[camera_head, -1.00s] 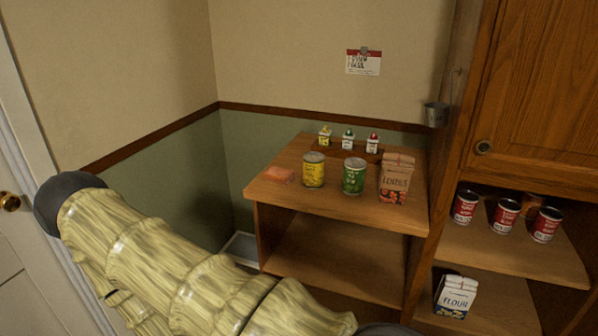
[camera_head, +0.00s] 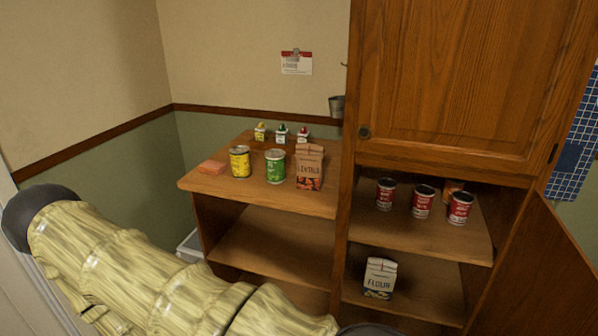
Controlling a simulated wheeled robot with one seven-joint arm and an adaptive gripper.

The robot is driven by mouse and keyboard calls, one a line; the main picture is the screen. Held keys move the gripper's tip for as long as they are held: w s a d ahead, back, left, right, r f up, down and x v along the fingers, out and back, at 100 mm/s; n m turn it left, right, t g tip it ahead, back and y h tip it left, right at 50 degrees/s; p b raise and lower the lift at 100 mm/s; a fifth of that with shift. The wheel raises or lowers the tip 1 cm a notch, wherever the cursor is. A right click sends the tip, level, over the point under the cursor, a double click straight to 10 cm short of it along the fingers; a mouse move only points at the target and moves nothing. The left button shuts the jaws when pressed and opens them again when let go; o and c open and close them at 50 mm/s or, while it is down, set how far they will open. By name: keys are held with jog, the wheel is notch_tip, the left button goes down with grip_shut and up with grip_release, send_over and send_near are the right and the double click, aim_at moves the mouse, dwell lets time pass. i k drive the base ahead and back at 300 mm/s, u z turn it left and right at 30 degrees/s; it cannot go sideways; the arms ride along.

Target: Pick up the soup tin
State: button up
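Three red tins stand in a row on the right cabinet's upper shelf: a left one (camera_head: 386,194), a middle one (camera_head: 423,201) and a right one (camera_head: 460,208). A yellow tin (camera_head: 240,162) and a green tin (camera_head: 275,166) stand upright on the left counter top. The labels are too small to tell which tin is soup. My arm crosses the lower left, well apart from all the tins. My gripper is not in view.
A brown paper bag (camera_head: 309,168), an orange-pink block (camera_head: 211,167) and several small bottles share the counter top (camera_head: 215,187). A flour bag (camera_head: 380,278) stands on the lower right shelf. An open cabinet door (camera_head: 545,270) stands at the right. The left lower shelf is clear.

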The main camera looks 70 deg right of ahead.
aim_at(275, 159)
jog(key=u, duration=0.05)
jog(key=k, duration=0.1)
jog(key=z, duration=1.05)
